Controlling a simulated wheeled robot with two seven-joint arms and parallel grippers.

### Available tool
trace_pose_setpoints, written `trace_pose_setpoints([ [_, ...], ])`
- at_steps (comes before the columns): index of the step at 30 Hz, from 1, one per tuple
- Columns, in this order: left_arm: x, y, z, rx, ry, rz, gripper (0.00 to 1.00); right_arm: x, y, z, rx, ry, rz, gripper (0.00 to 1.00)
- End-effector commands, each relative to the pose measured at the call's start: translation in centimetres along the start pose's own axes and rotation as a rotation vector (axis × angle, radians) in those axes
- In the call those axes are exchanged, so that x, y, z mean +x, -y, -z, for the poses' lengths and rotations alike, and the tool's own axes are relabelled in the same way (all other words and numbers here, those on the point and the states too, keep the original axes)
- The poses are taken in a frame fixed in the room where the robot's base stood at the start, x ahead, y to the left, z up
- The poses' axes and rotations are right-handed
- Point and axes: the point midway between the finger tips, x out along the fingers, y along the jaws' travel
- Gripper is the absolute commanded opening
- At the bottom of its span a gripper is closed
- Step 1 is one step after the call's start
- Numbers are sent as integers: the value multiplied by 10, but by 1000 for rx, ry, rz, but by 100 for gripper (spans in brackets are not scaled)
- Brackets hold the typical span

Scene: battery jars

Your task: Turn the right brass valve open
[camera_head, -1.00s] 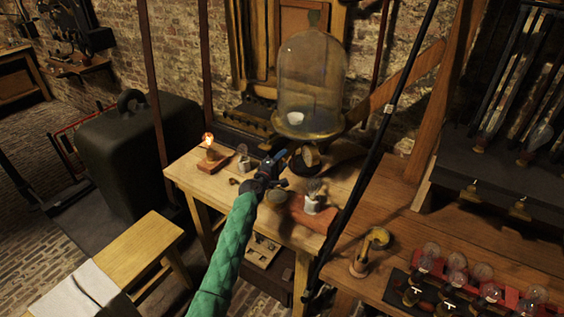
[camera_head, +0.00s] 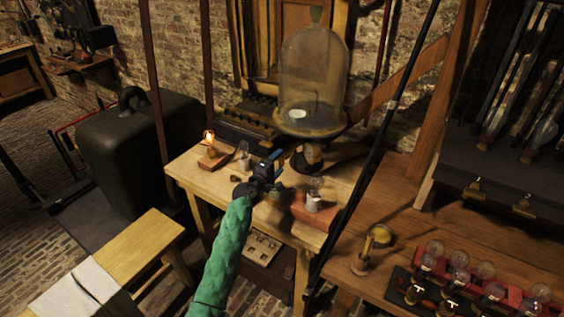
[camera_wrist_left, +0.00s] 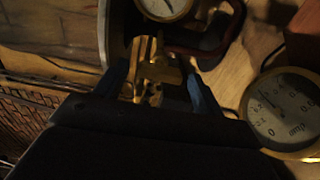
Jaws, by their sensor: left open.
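A brass valve (camera_wrist_left: 150,68) shows in the left wrist view, between the two blue fingers of my left gripper (camera_wrist_left: 160,85). The fingers stand apart on either side of it; I cannot tell whether they touch it. In the head view my left gripper (camera_head: 272,168) is over the small wooden table, in front of the glass bell jar (camera_head: 312,75), and it hides the valve there. My right gripper is in neither view.
Two round gauges flank the valve, one above (camera_wrist_left: 165,6) and one at right (camera_wrist_left: 284,108). A dark pole (camera_head: 378,125) crosses in front. Bulbs (camera_head: 460,258) line the right bench.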

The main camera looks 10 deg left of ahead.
Motion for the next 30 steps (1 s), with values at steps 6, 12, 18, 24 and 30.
trace_pose_setpoints([
  [6, -31, 2, 1, 1, -1, 0, 69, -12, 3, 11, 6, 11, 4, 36],
  [12, -42, 0, 1, 0, -1, 0, 69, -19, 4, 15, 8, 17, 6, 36],
  [18, -42, 0, 1, 0, -1, 0, 69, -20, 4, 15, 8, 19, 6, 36],
  [24, -42, 0, 1, 0, -1, 0, 69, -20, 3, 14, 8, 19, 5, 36],
  [30, -60, 15, -14, 76, 32, 52, 69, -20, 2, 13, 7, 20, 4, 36],
])
